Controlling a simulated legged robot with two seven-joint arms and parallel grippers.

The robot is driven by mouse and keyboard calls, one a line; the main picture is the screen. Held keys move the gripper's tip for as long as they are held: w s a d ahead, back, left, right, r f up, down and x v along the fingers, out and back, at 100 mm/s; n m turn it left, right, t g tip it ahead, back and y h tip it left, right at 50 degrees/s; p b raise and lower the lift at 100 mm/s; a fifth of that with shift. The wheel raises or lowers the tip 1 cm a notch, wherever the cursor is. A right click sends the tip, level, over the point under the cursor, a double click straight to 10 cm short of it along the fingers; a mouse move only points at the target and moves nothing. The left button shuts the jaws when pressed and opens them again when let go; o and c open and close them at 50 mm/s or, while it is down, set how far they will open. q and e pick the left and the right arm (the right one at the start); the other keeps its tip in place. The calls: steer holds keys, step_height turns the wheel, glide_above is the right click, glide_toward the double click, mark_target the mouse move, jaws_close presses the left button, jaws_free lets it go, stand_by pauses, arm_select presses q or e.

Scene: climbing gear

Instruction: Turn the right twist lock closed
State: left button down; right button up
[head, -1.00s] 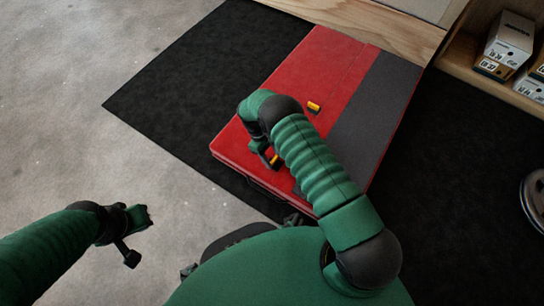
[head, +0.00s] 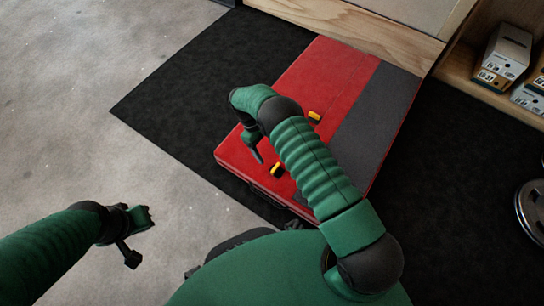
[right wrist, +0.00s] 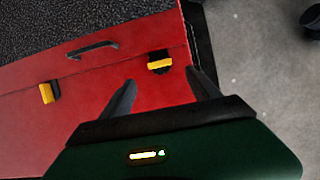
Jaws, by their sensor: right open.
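A red case (head: 305,85) with a grey panel (head: 372,110) lies flat and shows two yellow-and-black twist locks. The near lock (head: 277,170) is just right of my right gripper (head: 258,152). In the right wrist view the near lock (right wrist: 160,64) lies ahead of the open, empty fingers (right wrist: 161,80), apart from them, its yellow bar nearly level in the picture. The far lock (head: 314,117) also shows at left there (right wrist: 47,93), its yellow bar steeper. Which one is called right I cannot tell. My left gripper (head: 137,232) is over the floor, apart from the case; its jaw state is unclear.
A black handle (right wrist: 93,47) sits between the locks. The case lies on a black mat (head: 190,100) on concrete floor (head: 80,110). A wooden shelf with boxes (head: 505,55) stands at the upper right. A round metal object (head: 532,212) lies at the right edge.

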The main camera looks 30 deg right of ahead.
steer(key=p+v, duration=0.1)
steer(key=v, duration=0.6)
steer(key=shift+p, duration=0.4)
